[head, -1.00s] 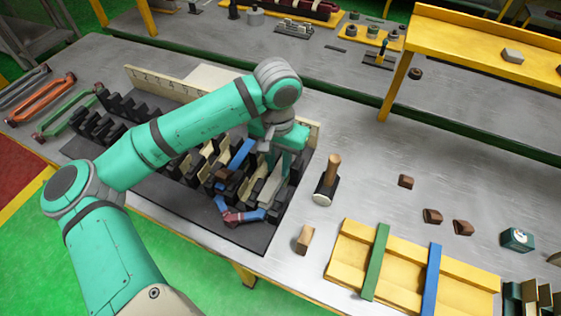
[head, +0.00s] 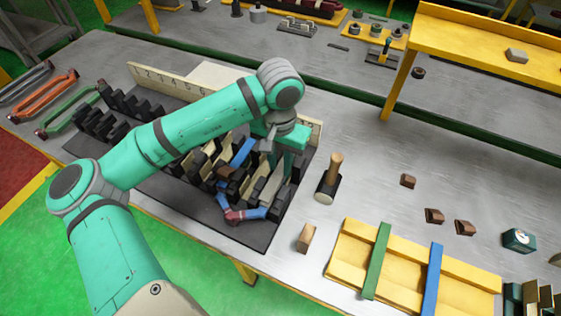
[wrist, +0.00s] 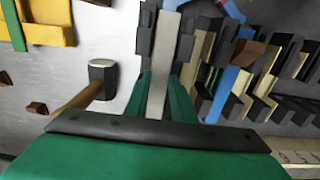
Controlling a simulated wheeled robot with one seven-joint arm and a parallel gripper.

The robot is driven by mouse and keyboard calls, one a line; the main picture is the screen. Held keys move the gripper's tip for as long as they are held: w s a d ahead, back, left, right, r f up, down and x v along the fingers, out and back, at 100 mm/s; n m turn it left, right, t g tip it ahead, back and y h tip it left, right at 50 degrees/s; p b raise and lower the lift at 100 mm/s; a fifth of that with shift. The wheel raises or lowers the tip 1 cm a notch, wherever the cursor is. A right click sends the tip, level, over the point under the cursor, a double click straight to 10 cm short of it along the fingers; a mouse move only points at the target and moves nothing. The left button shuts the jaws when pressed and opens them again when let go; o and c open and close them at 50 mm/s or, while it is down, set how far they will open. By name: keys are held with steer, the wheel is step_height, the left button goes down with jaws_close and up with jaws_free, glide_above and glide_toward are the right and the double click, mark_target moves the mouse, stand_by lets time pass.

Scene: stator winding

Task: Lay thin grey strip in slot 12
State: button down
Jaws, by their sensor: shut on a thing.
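The thin grey strip (wrist: 166,50) is long and pale. In the wrist view it runs between the two green fingers of my gripper (wrist: 168,98), and its far part lies along a gap between black toothed blocks (wrist: 143,35). In the head view the strip (head: 272,190) is partly hidden under my gripper (head: 284,163), near the right end of the black stator mat (head: 250,235). My gripper is shut on the strip. I cannot tell whether the strip rests on the slot floor. The slot's number is hidden by my arm.
A blue and brown coil (head: 245,214) lies across slots just left of the strip. A wooden block (head: 306,238) and a yellow tray (head: 350,250) with green and blue bars are nearer the front.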

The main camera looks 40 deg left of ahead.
steer(key=shift+f, duration=1.2)
stand_by(0.7)
steer(key=shift+s, duration=0.1)
steer(key=c, duration=1.4)
jaws_free()
steer(key=shift+c, duration=0.2)
steer(key=shift+w+f, duration=0.1)
steer(key=shift+w, duration=0.15)
steer(key=shift+d, duration=0.2)
steer(key=shift+s+a+r, duration=0.25)
steer(key=shift+a+r, duration=0.05)
steer(key=shift+r, duration=0.35)
